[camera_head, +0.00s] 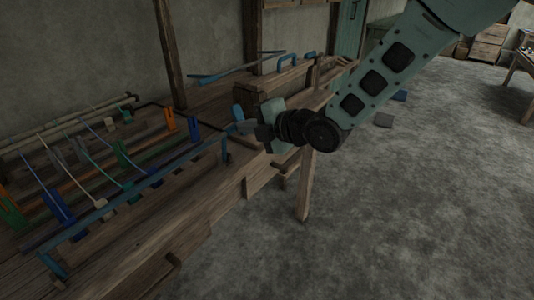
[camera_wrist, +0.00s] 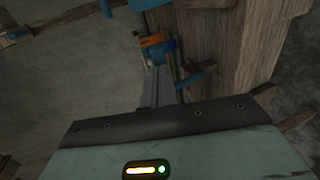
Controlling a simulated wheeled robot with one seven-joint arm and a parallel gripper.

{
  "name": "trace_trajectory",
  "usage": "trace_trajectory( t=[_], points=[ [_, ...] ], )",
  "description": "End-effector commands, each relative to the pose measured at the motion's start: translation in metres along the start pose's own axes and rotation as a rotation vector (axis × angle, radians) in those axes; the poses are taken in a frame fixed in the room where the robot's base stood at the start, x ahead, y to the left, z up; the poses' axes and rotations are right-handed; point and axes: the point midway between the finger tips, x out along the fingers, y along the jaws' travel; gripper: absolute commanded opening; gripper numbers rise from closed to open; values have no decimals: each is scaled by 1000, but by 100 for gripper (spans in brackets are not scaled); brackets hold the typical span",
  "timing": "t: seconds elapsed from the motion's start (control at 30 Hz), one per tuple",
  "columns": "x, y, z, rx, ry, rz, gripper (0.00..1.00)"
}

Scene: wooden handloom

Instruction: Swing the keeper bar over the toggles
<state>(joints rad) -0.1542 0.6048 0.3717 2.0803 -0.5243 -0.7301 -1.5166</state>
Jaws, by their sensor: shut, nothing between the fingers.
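A long blue-grey bar (camera_head: 130,189), which looks like the keeper bar, runs along the loom's front, with bent blue ends at lower left and near my gripper. Behind it stand several coloured upright pieces, apparently the toggles: blue (camera_head: 60,213), green (camera_head: 122,155) and orange (camera_head: 169,118). Pale cords run back from some of them. My gripper (camera_head: 238,128) is shut and empty, just beyond the bar's right end; whether it touches the bar I cannot tell. In the wrist view its grey fingers (camera_wrist: 154,88) point toward blue and orange pieces (camera_wrist: 151,41) beside a wooden beam.
The wooden loom frame (camera_head: 190,235) fills the left, with posts behind it. A wooden box (camera_head: 275,85) with blue handles and another blue bar (camera_head: 237,68) lie behind my gripper. A wooden leg (camera_head: 304,185) stands below my wrist.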

Motion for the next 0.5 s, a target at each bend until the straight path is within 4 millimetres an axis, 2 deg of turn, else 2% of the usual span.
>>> trace_trajectory(
  t=[0.03,0.13,0.33,0.5],
  points=[
    [2,14,-2,-4,3,-41,0],
    [10,19,-1,-4,2,-136,0],
    [27,25,0,-2,1,-321,0],
    [41,25,-1,-2,2,-316,0]
  ],
)
